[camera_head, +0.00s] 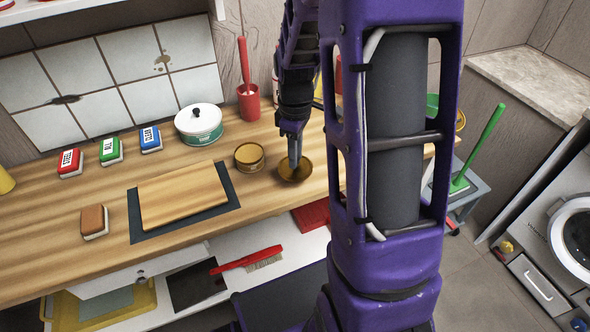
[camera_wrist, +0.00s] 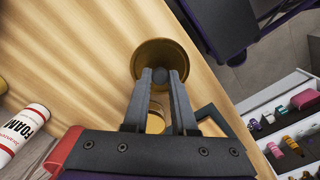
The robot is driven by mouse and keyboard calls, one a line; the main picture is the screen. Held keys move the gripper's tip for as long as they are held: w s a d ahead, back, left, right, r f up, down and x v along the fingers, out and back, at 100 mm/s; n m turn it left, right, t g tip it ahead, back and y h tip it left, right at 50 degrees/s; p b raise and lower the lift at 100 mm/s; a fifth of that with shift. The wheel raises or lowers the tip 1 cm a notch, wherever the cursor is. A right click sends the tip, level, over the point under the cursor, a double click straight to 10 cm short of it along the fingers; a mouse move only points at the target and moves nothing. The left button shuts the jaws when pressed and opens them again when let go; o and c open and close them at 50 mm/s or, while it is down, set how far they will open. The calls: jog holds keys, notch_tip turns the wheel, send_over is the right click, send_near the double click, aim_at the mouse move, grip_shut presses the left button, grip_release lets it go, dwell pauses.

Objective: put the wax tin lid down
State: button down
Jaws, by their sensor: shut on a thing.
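The wax tin lid (camera_head: 287,176) is a round, brass-brown disc at the front part of the wooden counter. My gripper (camera_head: 294,165) points down at its middle and is shut on it. The lid also shows in the wrist view (camera_wrist: 146,48), where the fingertips (camera_wrist: 164,76) meet over its centre and hide part of it. It is at or very near the counter surface; I cannot tell whether it touches. The round wax tin (camera_head: 249,158) stands to its left, a short gap away, and seems to show between the fingers in the wrist view (camera_wrist: 155,122).
A wooden board (camera_head: 183,195) on a dark mat (camera_head: 134,222) lies left of the tin. A white-lidded pot (camera_head: 199,125) and a red cup with a brush (camera_head: 248,103) stand behind. The counter's front edge is close.

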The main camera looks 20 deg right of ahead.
jog(key=shift+f+b, duration=0.35)
jog(key=shift+f, duration=1.8)
jog(key=shift+f, duration=0.25)
jog(key=c, duration=0.7)
grip_release()
jog(key=shift+r, duration=0.1)
jog(key=shift+r, duration=0.15)
notch_tip(320, 180, up, 12)
jog(key=shift+r+p, duration=0.1)
jog(key=shift+p, duration=0.95)
jog(key=shift+w, duration=0.1)
